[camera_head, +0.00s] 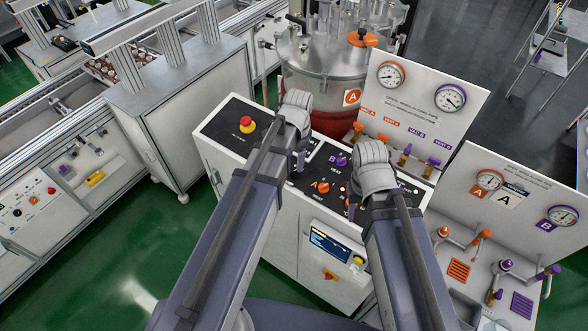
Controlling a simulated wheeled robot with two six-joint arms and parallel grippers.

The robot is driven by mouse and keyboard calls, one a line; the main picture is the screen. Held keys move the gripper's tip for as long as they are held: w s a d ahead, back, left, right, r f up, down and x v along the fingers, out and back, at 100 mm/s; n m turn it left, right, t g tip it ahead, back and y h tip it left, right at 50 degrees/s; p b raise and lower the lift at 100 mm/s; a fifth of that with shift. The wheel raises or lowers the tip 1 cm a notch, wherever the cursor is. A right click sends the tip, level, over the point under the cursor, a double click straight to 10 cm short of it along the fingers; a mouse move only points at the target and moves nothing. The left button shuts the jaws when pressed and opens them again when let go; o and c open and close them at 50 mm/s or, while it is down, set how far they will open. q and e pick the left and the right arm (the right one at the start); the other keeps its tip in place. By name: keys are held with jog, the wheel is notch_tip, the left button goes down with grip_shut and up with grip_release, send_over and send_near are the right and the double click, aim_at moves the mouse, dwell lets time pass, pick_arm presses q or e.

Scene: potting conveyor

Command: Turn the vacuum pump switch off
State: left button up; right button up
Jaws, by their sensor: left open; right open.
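The black control panel (225,127) tops a white cabinet (275,205). It carries an orange knob marked A (321,187) and a purple knob marked B (341,161), both labelled HEAT. I cannot read a label that tells which control is the vacuum pump switch. My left gripper (300,163) is open above the panel, left of the purple knob. My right gripper (350,207) is open over the panel's right part, right of the orange knob. My wrists and arms hide parts of the panel.
A red emergency button (246,125) sits on the panel's left part. A steel tank (325,55) and an upright gauge board (425,95) with valves stand behind. A second gauge board (510,180) is at right. My arms cover much of the cabinet's front.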

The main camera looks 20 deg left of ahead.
aim_at(294, 170)
pick_arm(q)
jog(key=f+b, duration=0.6)
jog(key=shift+w+a+f, duration=0.15)
jog(key=shift+w+f, duration=0.05)
jog(key=shift+f, duration=0.2)
jog(key=shift+r, duration=0.1)
jog(key=shift+c, duration=0.3)
grip_shut()
